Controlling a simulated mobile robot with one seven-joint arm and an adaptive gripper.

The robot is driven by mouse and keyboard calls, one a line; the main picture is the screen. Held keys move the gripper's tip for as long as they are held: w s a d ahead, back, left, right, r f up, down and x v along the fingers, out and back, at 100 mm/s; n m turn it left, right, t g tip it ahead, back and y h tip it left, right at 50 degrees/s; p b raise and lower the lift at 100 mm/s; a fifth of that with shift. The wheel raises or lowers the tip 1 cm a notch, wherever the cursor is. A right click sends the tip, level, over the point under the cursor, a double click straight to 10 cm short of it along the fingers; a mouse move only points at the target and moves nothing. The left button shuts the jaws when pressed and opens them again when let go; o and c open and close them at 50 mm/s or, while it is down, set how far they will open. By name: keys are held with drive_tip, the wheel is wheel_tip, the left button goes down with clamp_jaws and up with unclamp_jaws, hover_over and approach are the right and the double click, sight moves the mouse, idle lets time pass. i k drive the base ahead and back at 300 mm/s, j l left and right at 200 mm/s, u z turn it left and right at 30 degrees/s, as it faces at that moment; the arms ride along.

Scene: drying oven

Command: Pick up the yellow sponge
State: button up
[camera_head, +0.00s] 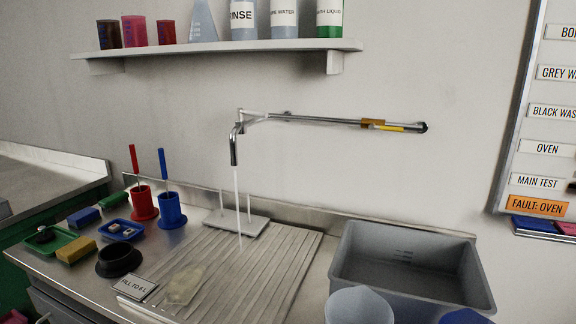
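A yellow sponge (76,249), a small rectangular block, sits at the left end of the steel counter (62,284). It is at the right side of a green tray (66,235) that holds a dark object; I cannot tell whether it rests on the tray's edge or beside it. A black round bowl-like piece (118,261) stands to its right, and a blue tray (121,231) with small items is behind it to the right. My gripper is not in view.
Red (143,203) and blue (171,211) holders with upright handles stand behind the trays. A thin tap runs water onto the ribbed drainboard (262,265). A grey tub (408,262) and a pale blue round vessel (358,305) are at right. A shelf (210,48) hangs above.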

sight(73, 253)
drive_tip(key=u, duration=1.3)
drive_tip(key=i+j+z, duration=0.2)
drive_tip(key=i+j, duration=0.2)
drive_tip(key=j, duration=0.25)
drive_tip(key=i+j+z, duration=0.1)
drive_tip(key=j, duration=0.2)
drive_tip(key=i+j+z, duration=0.1)
drive_tip(key=i+j, duration=0.15)
drive_tip(key=j, duration=0.15)
drive_tip(key=i+j+z, duration=0.15)
drive_tip(key=j, duration=0.2)
drive_tip(key=i+j+z, duration=0.1)
drive_tip(key=j, duration=0.25)
drive_tip(key=i+j+z, duration=0.1)
drive_tip(key=j, duration=0.3)
drive_tip(key=i, duration=0.55)
